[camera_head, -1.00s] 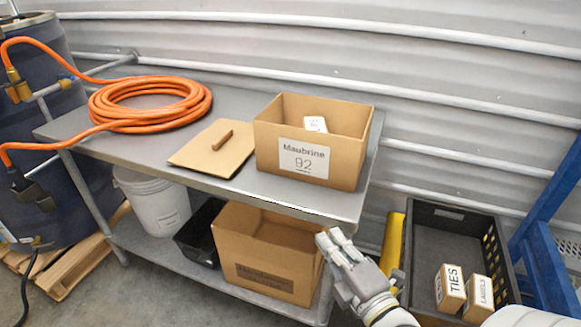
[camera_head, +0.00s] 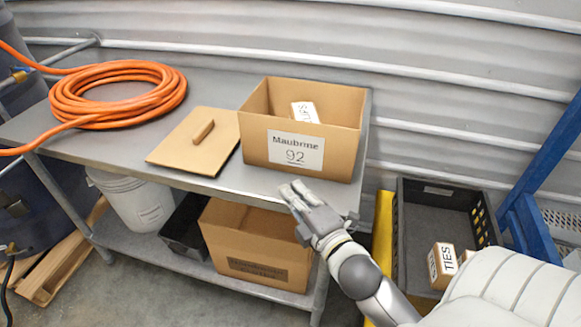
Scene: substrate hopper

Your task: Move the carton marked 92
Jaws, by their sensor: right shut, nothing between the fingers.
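The open carton marked "Maubrine 92" (camera_head: 258,155) stands upright on the right end of the grey metal table (camera_head: 215,182). A flat brown lid with a handle (camera_head: 185,148) lies on the table just left of the carton. My right gripper (camera_head: 292,190) is shut and empty at the table's front edge, below and in front of the carton and apart from it. My left gripper is not in view.
A coiled orange hose (camera_head: 118,92) lies on the table's left. On the lower shelf are another open carton (camera_head: 250,240), a black bin (camera_head: 185,228) and a white bucket (camera_head: 140,203). A black crate (camera_head: 410,262) with small boxes stands at right, beside a blue frame (camera_head: 545,165).

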